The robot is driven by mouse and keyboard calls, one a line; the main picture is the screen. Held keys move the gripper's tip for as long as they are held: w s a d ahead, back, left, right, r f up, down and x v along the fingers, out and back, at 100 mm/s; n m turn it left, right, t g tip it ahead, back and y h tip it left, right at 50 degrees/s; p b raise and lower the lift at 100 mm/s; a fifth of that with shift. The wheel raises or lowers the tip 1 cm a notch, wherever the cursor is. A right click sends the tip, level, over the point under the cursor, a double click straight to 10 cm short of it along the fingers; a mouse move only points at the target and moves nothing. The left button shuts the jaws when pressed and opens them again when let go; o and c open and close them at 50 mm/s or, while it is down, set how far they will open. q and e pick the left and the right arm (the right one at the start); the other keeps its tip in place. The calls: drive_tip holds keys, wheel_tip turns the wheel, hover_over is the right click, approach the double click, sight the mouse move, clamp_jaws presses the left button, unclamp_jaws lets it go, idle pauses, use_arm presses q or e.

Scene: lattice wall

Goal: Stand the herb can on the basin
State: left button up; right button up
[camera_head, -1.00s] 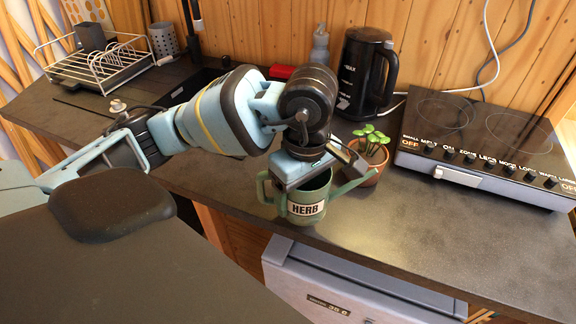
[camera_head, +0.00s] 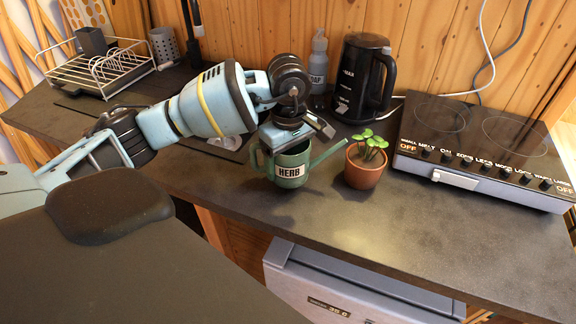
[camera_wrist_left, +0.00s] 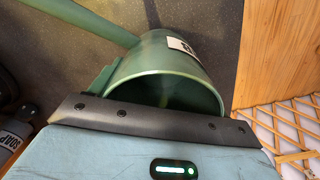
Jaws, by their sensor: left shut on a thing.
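The herb can (camera_head: 291,172) is a green watering can with a white HERB label, a handle at its left and a long spout pointing right. It is upright over the counter, left of the potted plant; I cannot tell whether its base touches the counter. My left gripper (camera_head: 290,140) is shut on its upper part from above. In the left wrist view the can's open mouth (camera_wrist_left: 165,85) shows just beyond the gripper's dark bar. The basin is largely hidden behind my left arm, and I cannot make out its edges. My right gripper is not in view.
Behind are a black kettle (camera_head: 362,78) and a grey soap bottle (camera_head: 318,65). A hob (camera_head: 485,145) is at right, a dish rack (camera_head: 98,68) at back left. The front right counter (camera_head: 430,225) is clear.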

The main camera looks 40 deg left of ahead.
use_arm(q)
drive_tip(key=shift+f, duration=1.15)
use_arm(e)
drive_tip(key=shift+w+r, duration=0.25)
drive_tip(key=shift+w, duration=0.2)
use_arm(q)
drive_tip(key=shift+f, duration=0.1)
drive_tip(key=o, duration=1.1)
drive_tip(key=shift+o, duration=0.2)
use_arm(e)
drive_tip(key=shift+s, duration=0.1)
use_arm(q)
drive_tip(key=shift+r, duration=0.2)
wheel_tip(320, 180, up, 12)
drive_tip(key=shift+f, duration=0.1)
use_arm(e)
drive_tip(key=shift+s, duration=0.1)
